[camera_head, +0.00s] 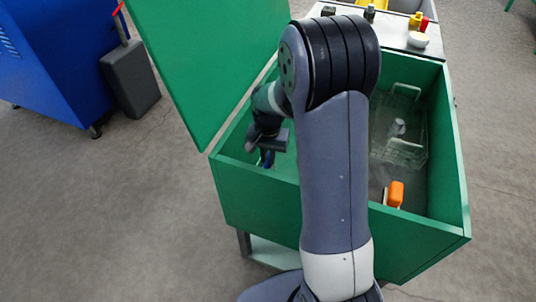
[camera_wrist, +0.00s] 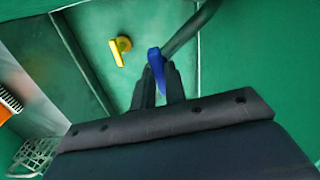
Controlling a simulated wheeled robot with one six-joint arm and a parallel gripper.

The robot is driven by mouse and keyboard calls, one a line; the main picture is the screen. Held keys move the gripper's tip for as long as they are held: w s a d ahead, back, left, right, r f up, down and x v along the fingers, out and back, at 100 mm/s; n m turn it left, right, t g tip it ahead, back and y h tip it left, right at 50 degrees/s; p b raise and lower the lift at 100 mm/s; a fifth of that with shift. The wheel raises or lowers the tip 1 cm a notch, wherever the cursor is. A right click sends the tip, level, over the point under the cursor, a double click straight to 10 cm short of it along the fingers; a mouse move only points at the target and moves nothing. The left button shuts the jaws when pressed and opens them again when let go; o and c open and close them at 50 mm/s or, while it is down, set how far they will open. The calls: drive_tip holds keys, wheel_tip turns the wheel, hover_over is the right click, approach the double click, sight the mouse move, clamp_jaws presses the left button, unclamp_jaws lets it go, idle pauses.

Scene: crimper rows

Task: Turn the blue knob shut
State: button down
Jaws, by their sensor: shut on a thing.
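The blue knob (camera_wrist: 156,62) shows in the wrist view as a narrow blue piece between the two dark fingers of my gripper (camera_wrist: 157,88). The fingers are shut on it. It sits by a dark pipe that runs up to the right. In the head view my gripper (camera_head: 267,152) reaches down into the left end of the open green box (camera_head: 255,196), and a bit of blue shows below it. Most of the knob is hidden there by my gripper and the box wall.
A yellow handle (camera_wrist: 117,52) is on the green surface left of the knob. A wire basket (camera_head: 405,148) and an orange-handled thing (camera_head: 395,194) lie in the box's right part. The raised green lid (camera_head: 205,60) stands left of my arm.

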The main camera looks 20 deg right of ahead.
sight(268, 158)
drive_tip(key=shift+m, duration=0.7)
drive_tip(key=c, duration=1.4)
unclamp_jaws()
drive_tip(key=shift+c, duration=0.2)
wheel_tip(268, 158, up, 11)
drive_tip(key=p, duration=0.1)
drive_tip(key=shift+p, duration=0.4)
drive_tip(key=shift+f, duration=0.15)
wheel_tip(268, 158, down, 11)
drive_tip(key=shift+f+b, duration=0.1)
drive_tip(key=shift+b, duration=0.85)
drive_tip(key=shift+n, duration=0.3)
drive_tip(key=shift+r+n, duration=0.25)
drive_tip(key=shift+n, duration=0.65)
